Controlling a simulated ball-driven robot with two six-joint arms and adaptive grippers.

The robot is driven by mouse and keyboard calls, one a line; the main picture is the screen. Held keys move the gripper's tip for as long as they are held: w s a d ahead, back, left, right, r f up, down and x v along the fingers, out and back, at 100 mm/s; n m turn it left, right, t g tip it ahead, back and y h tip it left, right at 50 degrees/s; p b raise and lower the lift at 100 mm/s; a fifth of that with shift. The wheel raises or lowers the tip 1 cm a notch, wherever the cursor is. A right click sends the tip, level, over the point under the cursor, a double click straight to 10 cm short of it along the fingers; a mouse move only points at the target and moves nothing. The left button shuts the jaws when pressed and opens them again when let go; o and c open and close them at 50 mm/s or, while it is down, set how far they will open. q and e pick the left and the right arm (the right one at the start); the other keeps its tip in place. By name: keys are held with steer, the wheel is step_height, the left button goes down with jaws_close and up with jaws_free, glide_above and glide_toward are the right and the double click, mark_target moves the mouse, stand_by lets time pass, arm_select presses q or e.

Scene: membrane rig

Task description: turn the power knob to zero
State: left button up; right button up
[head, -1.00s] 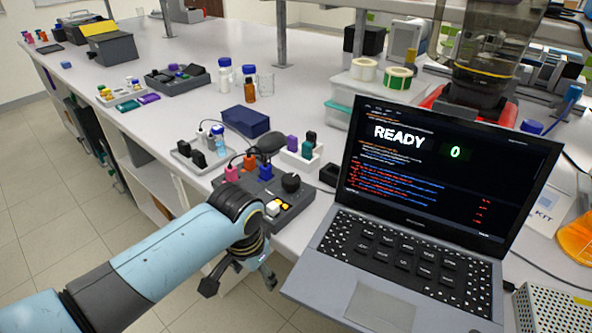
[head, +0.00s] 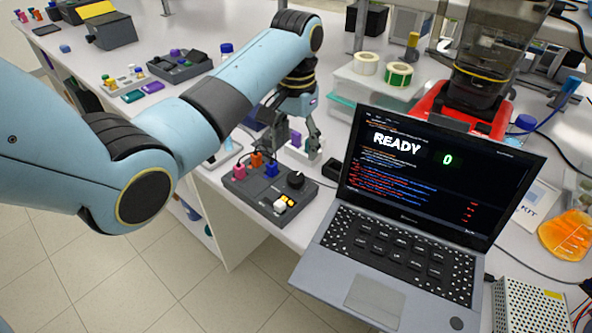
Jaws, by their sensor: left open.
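The power knob (head: 296,180) is a round black knob with a light pointer mark, on the top right of a dark grey control box (head: 240,190). Pink, orange and blue plugs stand along the box's back left, and white and yellow buttons sit at its front. My left gripper (head: 293,148) points down with its fingers apart, above and behind the knob and not visibly touching it. A white block with a purple piece (head: 296,137) shows between and behind the fingers. My right gripper is not in view.
An open laptop (head: 440,170) reading "READY" and "0" stands right of the box. A red-based machine (head: 470,110) is behind it. A metal power supply (head: 530,305) lies at the lower right. My left arm covers much of the bench behind the box.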

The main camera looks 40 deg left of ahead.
mark_target(296, 176)
arm_select(q)
step_height(296, 176, down, 9)
steer(key=shift+f+p, duration=0.1)
steer(key=shift+p, duration=0.25)
steer(key=c, duration=1.2)
